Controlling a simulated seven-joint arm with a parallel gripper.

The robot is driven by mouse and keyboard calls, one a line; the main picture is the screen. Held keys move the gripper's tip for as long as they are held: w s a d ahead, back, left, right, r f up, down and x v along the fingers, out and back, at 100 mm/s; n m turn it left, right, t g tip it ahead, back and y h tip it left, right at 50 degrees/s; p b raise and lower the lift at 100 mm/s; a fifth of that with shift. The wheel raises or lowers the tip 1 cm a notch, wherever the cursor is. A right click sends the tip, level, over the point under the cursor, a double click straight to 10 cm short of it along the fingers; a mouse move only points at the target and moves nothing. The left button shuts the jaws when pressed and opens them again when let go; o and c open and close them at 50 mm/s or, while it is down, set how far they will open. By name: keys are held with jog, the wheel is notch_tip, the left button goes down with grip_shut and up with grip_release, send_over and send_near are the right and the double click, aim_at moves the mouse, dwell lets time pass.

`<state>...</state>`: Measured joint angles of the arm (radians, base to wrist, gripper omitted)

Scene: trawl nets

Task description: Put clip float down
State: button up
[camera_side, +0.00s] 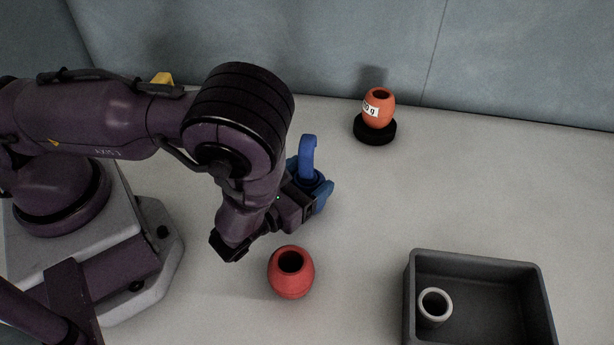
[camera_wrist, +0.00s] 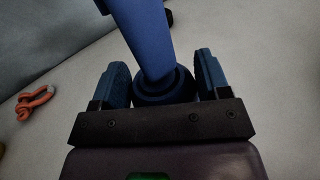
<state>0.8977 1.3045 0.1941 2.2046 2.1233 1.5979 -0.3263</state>
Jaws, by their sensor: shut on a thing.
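The clip float (camera_side: 308,158) is blue, with a curved clip standing up from a round body. In the wrist view the clip float (camera_wrist: 146,38) sits between the two blue fingers, its clip reaching towards the top edge. My gripper (camera_side: 311,190) is shut on its round body; the gripper also shows in the wrist view (camera_wrist: 163,82). My arm and the fingers hide part of the body in the side view. I cannot tell whether its underside touches the table.
A red float (camera_side: 291,280) stands in front of my gripper. An orange labelled float (camera_side: 382,112) sits on a black disc (camera_side: 375,138) at the back. A dark grey tray (camera_side: 490,258) holds a pale ring (camera_side: 434,306). An orange shackle (camera_wrist: 35,102) lies left. The table's middle right is clear.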

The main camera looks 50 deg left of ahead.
jog(key=shift+f, duration=0.15)
jog(key=o, duration=0.9)
jog(key=shift+o, duration=0.2)
jog(key=shift+s+r, duration=0.15)
jog(key=shift+r, duration=0.05)
jog(key=s, duration=0.2)
jog(key=s+d, duration=0.1)
jog(key=s, duration=0.1)
jog(key=shift+s, duration=0.4)
notch_tip(320, 180, up, 7)
jog(key=shift+w, duration=0.1)
